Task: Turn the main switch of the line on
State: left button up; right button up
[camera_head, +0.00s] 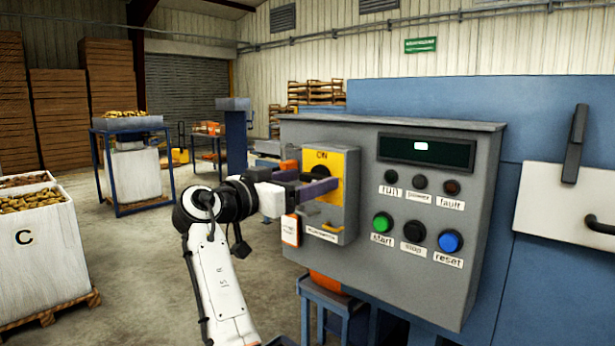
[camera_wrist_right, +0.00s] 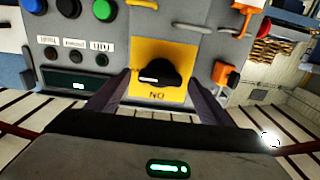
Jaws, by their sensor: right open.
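The main switch is a black rotary knob on a yellow plate (camera_head: 346,163) marked ON, at the left of a grey control panel (camera_head: 365,270). The knob (camera_wrist_right: 158,72) shows clearly in the right wrist view, which is upside down; its white mark points to the left there. In the head view the gripper mostly hides the knob. My right gripper (camera_head: 322,182) is open in front of the plate. In the wrist view its two fingers lie on either side of the knob, with visible gaps. My left gripper is not in view.
A display (camera_head: 426,151), small lamps and green (camera_head: 382,222), black (camera_head: 414,231) and blue (camera_head: 450,241) buttons sit right of the switch. An orange-and-white tag (camera_head: 290,230) hangs at the panel's left edge. A potato crate (camera_head: 45,250) stands at left; floor between is clear.

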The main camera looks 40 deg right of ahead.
jog(key=shift+d, duration=0.4)
jog(key=c, duration=1)
jog(key=shift+c, duration=0.2)
